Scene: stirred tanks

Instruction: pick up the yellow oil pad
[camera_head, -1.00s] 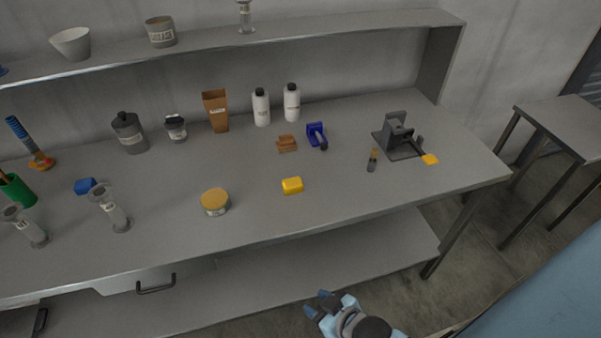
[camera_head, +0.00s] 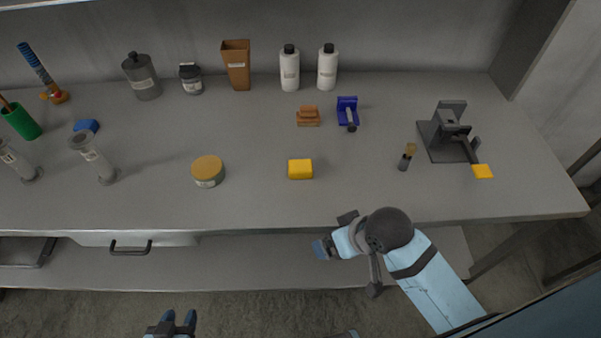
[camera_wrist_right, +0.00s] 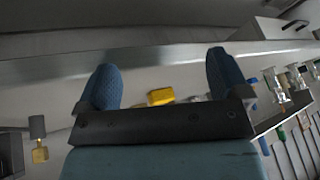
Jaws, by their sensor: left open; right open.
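The yellow oil pad (camera_head: 300,169) is a small yellow block lying on the grey bench, near its front edge. It also shows in the right wrist view (camera_wrist_right: 161,96), beyond and between the fingers. My right gripper (camera_head: 334,233) is open and empty at the bench's front edge, nearer to me than the pad and slightly to its right, not touching it. Its two blue fingers stand wide apart in the wrist view (camera_wrist_right: 163,82). My left gripper (camera_head: 178,318) is open and empty at the bottom of the head view, away from the bench.
A round tub with an orange lid (camera_head: 208,171) stands left of the pad. A brown stepped block (camera_head: 308,116) and a blue device (camera_head: 347,112) lie behind it. A dark stand (camera_head: 446,130) and a small brush (camera_head: 406,158) are at right. Bench around the pad is clear.

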